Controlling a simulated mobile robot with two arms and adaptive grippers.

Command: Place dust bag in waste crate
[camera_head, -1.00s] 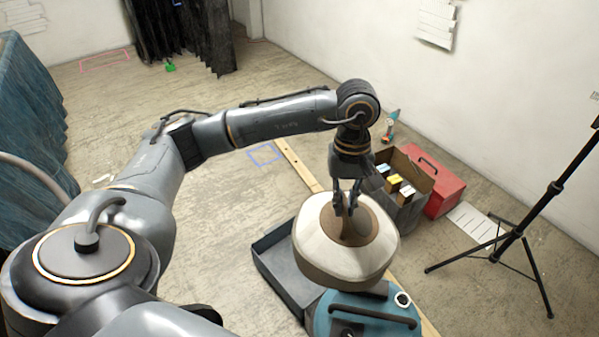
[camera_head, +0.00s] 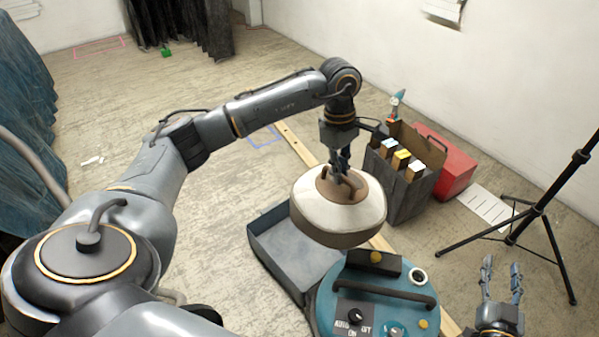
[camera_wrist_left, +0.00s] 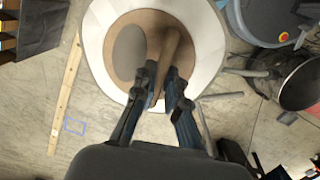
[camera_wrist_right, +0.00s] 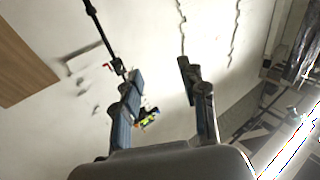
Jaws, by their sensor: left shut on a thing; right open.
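The dust bag (camera_head: 335,220) is a rounded white bag with a brown top plate and handle. My left gripper (camera_head: 341,178) is shut on that handle and holds the bag up, roughly level. In the left wrist view the bag (camera_wrist_left: 207,35) shows from above, with the gripper fingers (camera_wrist_left: 162,88) around its handle. The waste crate seems to be the open grey crate (camera_head: 298,250) on the floor; its visible inside is empty, and the bag hides its right part. My right gripper (camera_head: 501,263) is open and empty at the lower right.
A blue machine (camera_head: 340,285) with knobs and a handle stands beside the crate, in front of the bag. Behind the bag are a dark box (camera_head: 408,198) holding several small cartons, and a red case (camera_head: 457,175). A black tripod (camera_head: 528,212) stands at right.

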